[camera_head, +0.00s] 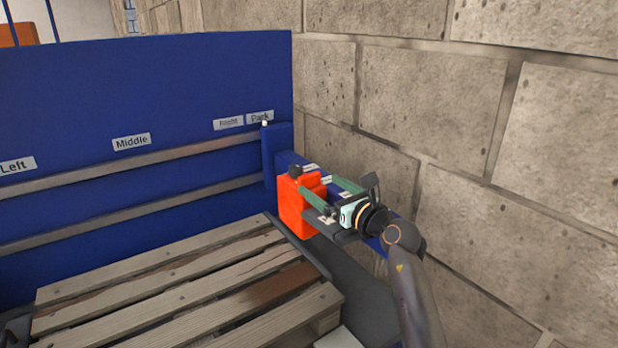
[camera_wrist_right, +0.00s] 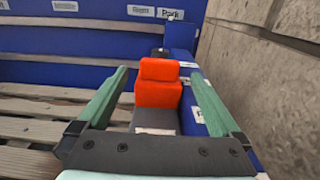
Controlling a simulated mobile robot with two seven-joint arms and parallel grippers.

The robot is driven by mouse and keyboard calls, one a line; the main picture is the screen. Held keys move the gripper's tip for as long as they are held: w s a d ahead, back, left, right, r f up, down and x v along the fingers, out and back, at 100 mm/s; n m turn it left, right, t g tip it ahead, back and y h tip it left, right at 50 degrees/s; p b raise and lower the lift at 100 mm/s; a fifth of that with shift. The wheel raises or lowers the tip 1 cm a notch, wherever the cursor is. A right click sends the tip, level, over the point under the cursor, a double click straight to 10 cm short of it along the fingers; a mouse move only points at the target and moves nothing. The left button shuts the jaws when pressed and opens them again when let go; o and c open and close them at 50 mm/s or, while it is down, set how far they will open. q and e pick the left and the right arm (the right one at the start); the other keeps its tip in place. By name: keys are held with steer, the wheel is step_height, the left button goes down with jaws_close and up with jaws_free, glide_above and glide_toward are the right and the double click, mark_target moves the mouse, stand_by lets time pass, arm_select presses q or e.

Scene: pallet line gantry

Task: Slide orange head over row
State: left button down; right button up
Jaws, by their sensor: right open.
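The orange head (camera_head: 298,205) sits on the blue gantry beam (camera_head: 290,160) at the right end of the panel, near the Park label (camera_head: 261,117). In the right wrist view the orange head (camera_wrist_right: 158,92) shows in the middle, between two green fingers. My right gripper (camera_head: 317,184) is open, its fingers pointing toward the head and spread to either side of it. No contact between fingers and head can be made out. My left gripper is not in view.
The blue panel (camera_head: 130,90) carries Left (camera_head: 17,165), Middle (camera_head: 131,142) and Right (camera_head: 228,123) labels above two grey rails. A bare wooden pallet (camera_head: 190,285) lies in front. A stone block wall (camera_head: 450,110) stands close at the right of my right arm.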

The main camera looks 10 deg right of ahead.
mark_target(312, 179)
steer(key=shift+x, duration=3.05)
steer(key=shift+c, duration=0.2)
jaws_close()
